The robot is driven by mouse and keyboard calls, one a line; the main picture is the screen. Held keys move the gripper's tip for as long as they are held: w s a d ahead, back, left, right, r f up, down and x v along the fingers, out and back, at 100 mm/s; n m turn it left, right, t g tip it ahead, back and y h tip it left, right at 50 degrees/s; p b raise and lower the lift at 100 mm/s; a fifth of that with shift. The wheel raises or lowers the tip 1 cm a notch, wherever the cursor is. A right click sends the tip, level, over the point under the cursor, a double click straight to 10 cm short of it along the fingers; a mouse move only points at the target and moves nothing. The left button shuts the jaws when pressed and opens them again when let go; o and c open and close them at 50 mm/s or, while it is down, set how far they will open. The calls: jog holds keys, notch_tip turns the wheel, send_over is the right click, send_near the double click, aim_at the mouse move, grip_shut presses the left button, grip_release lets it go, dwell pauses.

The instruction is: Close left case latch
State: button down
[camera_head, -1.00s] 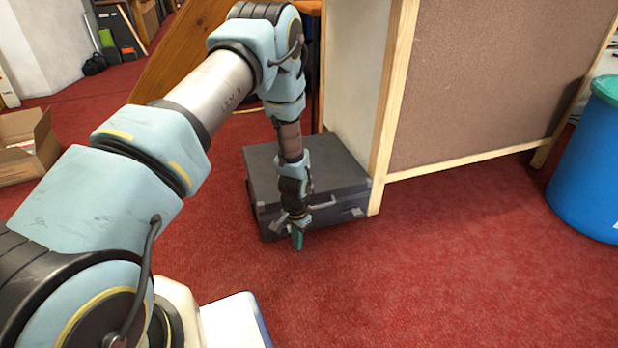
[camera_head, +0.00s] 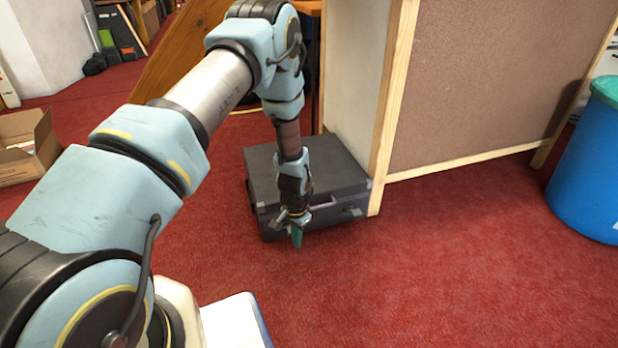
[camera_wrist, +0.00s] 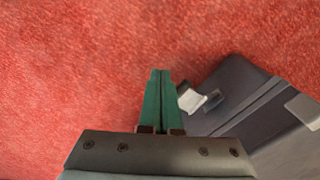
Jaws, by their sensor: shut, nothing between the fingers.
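The dark grey case (camera_head: 335,168) lies flat on the red carpet with its lid down. Its handle (camera_head: 321,204) and right latch (camera_head: 355,212) show on the front. My gripper (camera_head: 297,238) points down at the front left of the case and hides the left latch area in the head view. In the wrist view, my gripper's green fingers (camera_wrist: 160,74) are together and empty. A silver latch (camera_wrist: 190,98) sticks out from the case's side (camera_wrist: 232,88), just right of the fingers. I cannot tell whether the fingers touch it.
A wood-framed panel cabinet (camera_head: 480,95) stands against the case's right side. A blue bin (camera_head: 590,165) is at the far right and a cardboard box (camera_head: 25,150) at the far left. The carpet in front of the case is clear.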

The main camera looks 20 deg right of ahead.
jog(key=shift+w+r, duration=0.55)
jog(key=shift+w+d+p, duration=0.1)
jog(key=shift+p, duration=0.2)
jog(key=shift+w+r, duration=0.1)
jog(key=shift+w, duration=0.1)
jog(key=s+r+p, duration=0.4)
jog(key=r+p, duration=0.4)
jog(key=shift+a, duration=0.25)
dwell(0.7)
